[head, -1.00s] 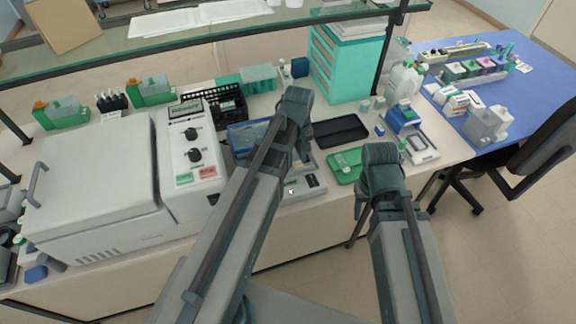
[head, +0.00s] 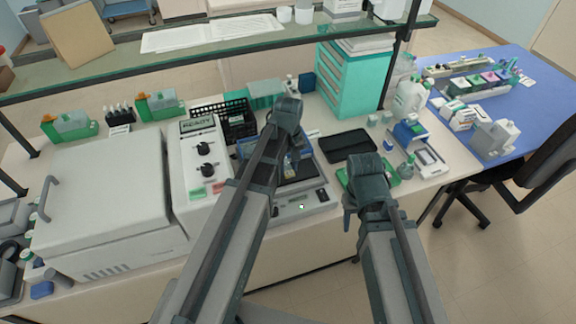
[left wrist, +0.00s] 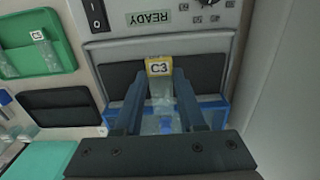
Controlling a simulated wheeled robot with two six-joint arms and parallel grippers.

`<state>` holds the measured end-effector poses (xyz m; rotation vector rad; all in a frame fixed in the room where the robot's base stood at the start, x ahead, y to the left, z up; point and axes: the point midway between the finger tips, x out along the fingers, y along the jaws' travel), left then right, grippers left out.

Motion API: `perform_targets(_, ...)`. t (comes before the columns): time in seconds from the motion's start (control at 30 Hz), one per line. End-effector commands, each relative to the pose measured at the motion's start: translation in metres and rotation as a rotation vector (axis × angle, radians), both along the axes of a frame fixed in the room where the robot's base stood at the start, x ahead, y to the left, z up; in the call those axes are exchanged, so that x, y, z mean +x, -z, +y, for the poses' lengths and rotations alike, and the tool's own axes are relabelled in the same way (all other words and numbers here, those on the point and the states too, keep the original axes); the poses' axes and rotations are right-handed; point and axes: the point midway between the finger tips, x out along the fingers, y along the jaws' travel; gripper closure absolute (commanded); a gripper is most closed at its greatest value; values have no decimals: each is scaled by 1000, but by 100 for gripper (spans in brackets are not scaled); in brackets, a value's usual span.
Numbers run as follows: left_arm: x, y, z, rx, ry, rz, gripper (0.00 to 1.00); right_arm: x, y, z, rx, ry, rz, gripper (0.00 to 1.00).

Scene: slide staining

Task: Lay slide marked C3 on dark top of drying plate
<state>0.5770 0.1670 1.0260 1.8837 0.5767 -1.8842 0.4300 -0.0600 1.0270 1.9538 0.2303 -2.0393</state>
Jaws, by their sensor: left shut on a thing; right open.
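The slide marked C3 (left wrist: 159,68) has a yellow label and a clear glass body. My left gripper (left wrist: 155,85) is shut on it, with the label end sticking out beyond the fingertips. In the left wrist view it is over the dark top (left wrist: 205,77) of the drying plate; I cannot tell whether it touches. In the head view the drying plate (head: 300,207) is at the middle of the bench, its dark top partly hidden by my left gripper (head: 290,160). My right gripper (head: 350,210) is open, near the bench's front edge; its fingers are mostly hidden.
A blue-rimmed container (left wrist: 219,111) lies beyond the plate. A green tray (left wrist: 62,68) holds another slide (left wrist: 40,42). A dark tray (head: 346,145) lies to the plate's right. The centrifuge-like white box (head: 105,195) and a control unit (head: 200,165) stand to the left.

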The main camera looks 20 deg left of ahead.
Motion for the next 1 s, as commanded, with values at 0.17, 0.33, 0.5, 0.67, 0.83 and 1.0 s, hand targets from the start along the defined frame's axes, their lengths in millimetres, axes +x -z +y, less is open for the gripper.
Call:
perform_targets(0.17, 0, 18, 0, 0, 0, 0, 100, 0, 18, 0, 0, 0, 0, 50)
perform_targets(0.33, 0, 31, 0, 0, 0, 0, 100, 0, 31, 0, 0, 1, 0, 50)
perform_targets(0.5, 0, 43, 0, 0, 0, 0, 100, 0, 43, 0, 0, 1, 0, 50)
perform_targets(0.67, 0, 52, 0, 0, 0, 0, 100, 0, 52, 0, 0, 2, 0, 50)
perform_targets(0.83, 0, 55, 0, 0, 0, 0, 100, 0, 55, 0, 0, 2, 0, 50)
perform_targets(1.0, 0, 55, 0, 0, 0, 0, 100, 0, 55, 0, 0, 2, 0, 50)
